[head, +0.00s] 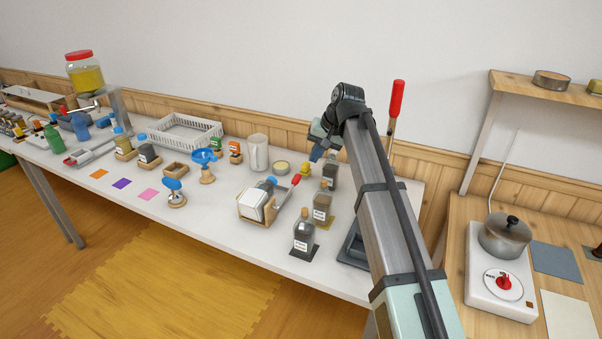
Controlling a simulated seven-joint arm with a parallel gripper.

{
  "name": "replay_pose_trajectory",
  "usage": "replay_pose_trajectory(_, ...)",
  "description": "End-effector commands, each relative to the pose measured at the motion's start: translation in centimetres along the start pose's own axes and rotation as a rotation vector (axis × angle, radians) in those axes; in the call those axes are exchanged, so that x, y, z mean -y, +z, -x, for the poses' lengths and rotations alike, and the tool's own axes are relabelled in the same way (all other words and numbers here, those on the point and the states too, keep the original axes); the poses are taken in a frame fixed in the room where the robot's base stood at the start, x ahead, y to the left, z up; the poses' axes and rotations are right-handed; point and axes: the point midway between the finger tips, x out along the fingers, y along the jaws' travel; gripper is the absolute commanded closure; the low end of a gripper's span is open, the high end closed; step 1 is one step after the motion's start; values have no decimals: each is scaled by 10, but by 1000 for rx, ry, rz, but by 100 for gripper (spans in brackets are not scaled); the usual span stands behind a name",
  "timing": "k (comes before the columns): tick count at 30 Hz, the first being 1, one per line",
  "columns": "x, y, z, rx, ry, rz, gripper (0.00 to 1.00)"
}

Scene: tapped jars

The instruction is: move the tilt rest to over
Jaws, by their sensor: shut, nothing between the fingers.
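What looks like the tilt rest is a wooden cradle (245,216) on the white table, with a pale-labelled jar (254,205) lying tilted in it. A metal part and a red-tipped lever (295,180) stand at its right side. The lever tip points up and to the right. My gripper (316,158) is above the back of the table, up and to the right of the lever, apart from it. It is shut and empty, with blue at its fingers. My arm hides part of the table's right end.
Dark bottles (304,234) stand right of the cradle, below my gripper. A white pitcher (258,152) and a blue funnel on a stand (205,158) are behind and left. A tall red handle (397,98) rises behind my arm. A hotplate with a pot (505,236) is at right.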

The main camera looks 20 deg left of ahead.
Motion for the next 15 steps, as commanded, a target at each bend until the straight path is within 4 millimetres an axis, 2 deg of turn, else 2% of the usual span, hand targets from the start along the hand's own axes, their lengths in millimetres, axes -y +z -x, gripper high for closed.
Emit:
replay_pose_trajectory(7,-1,-22,1,-128,-13,-215,100)
replay_pose_trajectory(15,-1,-26,-6,-139,-23,-295,100)
